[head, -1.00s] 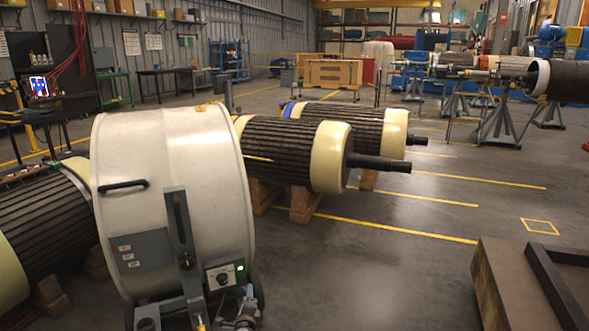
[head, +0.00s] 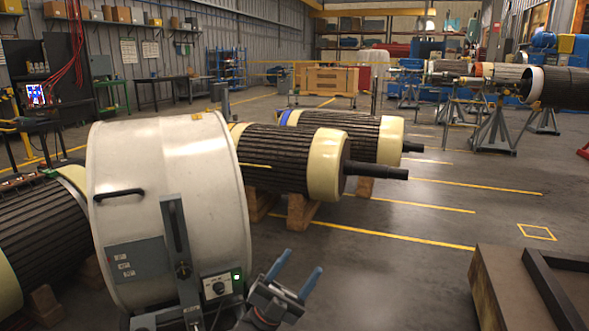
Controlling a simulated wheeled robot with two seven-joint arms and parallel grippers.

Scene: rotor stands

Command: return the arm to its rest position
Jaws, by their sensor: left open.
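My left gripper (head: 296,279) shows at the bottom of the head view, just right of the large white drum-shaped machine (head: 165,215). Its two blue fingers point up and stand apart, with nothing between them. The gripper looks clear of the machine's grey control box, though the exact gap is hard to tell. Most of the left arm is hidden below the picture edge and behind the machine. My right gripper is not in view.
Two dark ribbed rotors (head: 285,160) with cream end bands rest on wooden blocks (head: 301,212) behind the machine. Another rotor (head: 45,235) lies at the left. A brown metal-framed bench (head: 490,300) stands at the lower right. The floor between is clear.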

